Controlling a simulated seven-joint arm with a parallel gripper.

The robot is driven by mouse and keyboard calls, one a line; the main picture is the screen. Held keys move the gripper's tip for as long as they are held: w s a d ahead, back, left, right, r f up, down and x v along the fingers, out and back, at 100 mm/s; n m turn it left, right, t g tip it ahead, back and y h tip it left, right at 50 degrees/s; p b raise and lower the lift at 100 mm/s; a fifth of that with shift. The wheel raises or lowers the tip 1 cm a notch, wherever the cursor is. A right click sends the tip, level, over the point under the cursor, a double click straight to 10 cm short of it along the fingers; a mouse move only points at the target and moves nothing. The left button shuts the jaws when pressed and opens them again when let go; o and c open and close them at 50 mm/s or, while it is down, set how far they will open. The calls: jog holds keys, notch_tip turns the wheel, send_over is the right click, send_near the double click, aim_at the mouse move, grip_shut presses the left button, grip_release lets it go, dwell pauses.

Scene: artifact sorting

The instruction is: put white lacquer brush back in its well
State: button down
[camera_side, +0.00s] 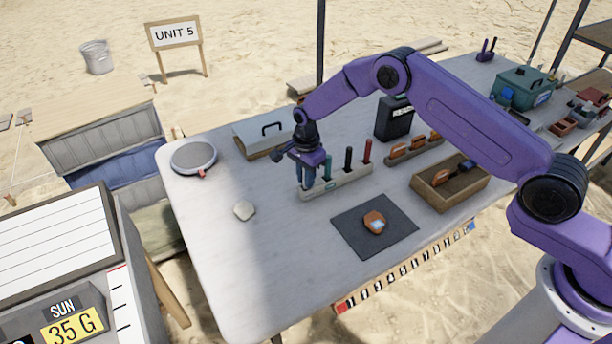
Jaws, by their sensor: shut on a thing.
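A pale rack (342,184) stands near the middle of the table, with a teal handle (328,167), a black handle (348,160) and a red handle (367,152) upright in it. My gripper (308,187) points down at the rack's left end, left of the teal handle. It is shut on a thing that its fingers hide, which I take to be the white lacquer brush. No white handle shows clearly. Whether the held thing's lower end is inside a well or just above it, I cannot tell.
A dark mat (350,232) with an orange-brown piece (374,222) lies in front of the rack. A pale stone (244,210) and a round grey scale (194,157) are to the left. A wooden tray (432,198) is to the right. A black box (393,118) stands behind.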

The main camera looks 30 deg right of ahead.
jog(key=c, duration=1.1)
grip_release()
jog(key=shift+f, duration=0.1)
jog(key=shift+o, duration=0.2)
notch_tip(320, 180, up, 12)
jog(key=shift+r, duration=0.1)
